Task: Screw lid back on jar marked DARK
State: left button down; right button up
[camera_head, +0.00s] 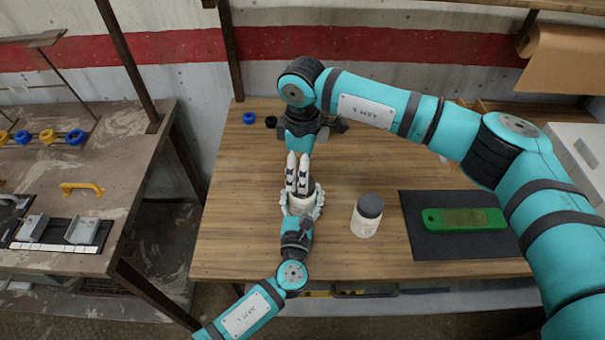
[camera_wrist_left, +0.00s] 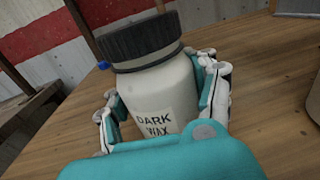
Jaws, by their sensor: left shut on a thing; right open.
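The jar marked DARK WAX (camera_wrist_left: 160,95) is white with a dark ridged lid (camera_wrist_left: 140,38) on its mouth. I cannot tell how tightly the lid sits. My left gripper (camera_head: 302,207) is shut around the jar's body; its fingers flank the jar in the left wrist view (camera_wrist_left: 165,100). In the head view the jar is mostly hidden between the two grippers. My right gripper (camera_head: 298,172) is open, just beyond and over the jar's top, its fingers pointing toward it. It does not show in the left wrist view.
A second white jar with a grey lid (camera_head: 366,216) stands to the right. A green block (camera_head: 464,219) lies on a black mat (camera_head: 420,243). A blue ring (camera_head: 249,118) and a black ring (camera_head: 271,121) lie at the back left. The wooden bench's left front (camera_head: 235,245) is clear.

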jog(key=shift+r, duration=0.45)
jog(key=shift+c, duration=0.2)
